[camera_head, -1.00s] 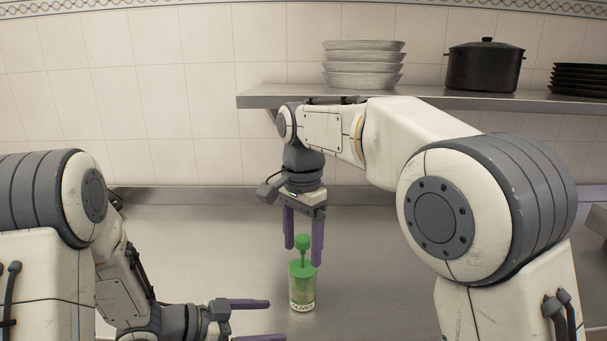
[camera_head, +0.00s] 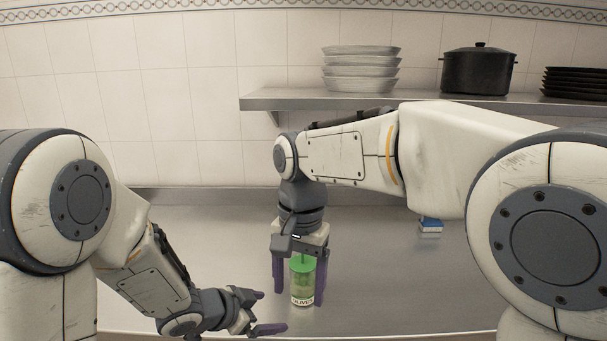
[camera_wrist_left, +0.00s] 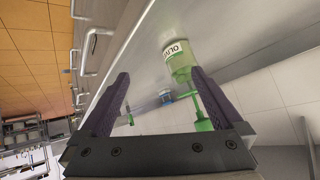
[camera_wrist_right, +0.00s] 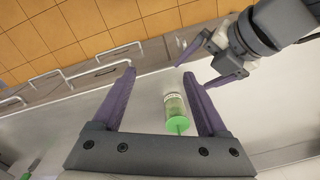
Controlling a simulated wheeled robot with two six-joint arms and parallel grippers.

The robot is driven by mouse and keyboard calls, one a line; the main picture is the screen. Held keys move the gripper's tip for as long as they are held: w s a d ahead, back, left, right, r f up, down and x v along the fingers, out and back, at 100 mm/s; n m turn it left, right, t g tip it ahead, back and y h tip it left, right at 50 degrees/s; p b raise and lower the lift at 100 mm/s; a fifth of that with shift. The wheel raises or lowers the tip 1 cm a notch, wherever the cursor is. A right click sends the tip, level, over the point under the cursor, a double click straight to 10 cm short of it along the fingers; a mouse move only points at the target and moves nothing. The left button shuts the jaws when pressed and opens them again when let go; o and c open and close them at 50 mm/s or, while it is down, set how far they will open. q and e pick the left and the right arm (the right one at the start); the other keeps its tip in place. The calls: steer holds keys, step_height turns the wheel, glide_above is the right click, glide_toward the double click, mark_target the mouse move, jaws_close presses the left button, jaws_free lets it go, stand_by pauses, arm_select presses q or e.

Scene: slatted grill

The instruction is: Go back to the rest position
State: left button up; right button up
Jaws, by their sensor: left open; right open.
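A green-lidded jar labelled olives (camera_head: 302,283) stands upright on the steel counter (camera_head: 375,270). My right gripper (camera_head: 298,291) is open with its purple fingers pointing down, one to each side of the jar in the head view. In the right wrist view the jar (camera_wrist_right: 174,105) shows between the fingers, nearer the right one; contact cannot be told. My left gripper (camera_head: 272,311) is open and empty, low and left of the jar.
A wall shelf (camera_head: 350,103) holds stacked pale plates (camera_head: 361,70), a black pot (camera_head: 478,70) and dark plates (camera_head: 574,82). A small blue-and-white item (camera_head: 430,225) lies on the counter at right, under my right arm. The counter beyond my left arm is clear.

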arm_select(q)
steer(key=s+d+r+n+g+y, duration=0.1)
steer(key=s+r+n+g+y, duration=0.1)
steer(key=s, duration=1.1)
steer(key=s+d+r+n+g+y, duration=0.1)
steer(key=s+g, duration=0.4)
steer(key=s, duration=0.8)
steer(key=shift+s+d+r+n+g+y, duration=0.3)
steer(key=shift+d+r+n+y, duration=0.25)
steer(key=shift+y, duration=0.55)
arm_select(e)
steer(key=s+d+f+n, duration=0.2)
steer(key=s+f+n, duration=0.3)
steer(key=s, duration=0.4)
steer(key=s+d+f+n, duration=0.3)
steer(key=s+f+n, duration=0.2)
steer(key=s, duration=0.5)
steer(key=shift+s+d+f+n+y, duration=0.2)
steer(key=shift+d+n+y, duration=0.1)
steer(key=shift+n, duration=0.6)
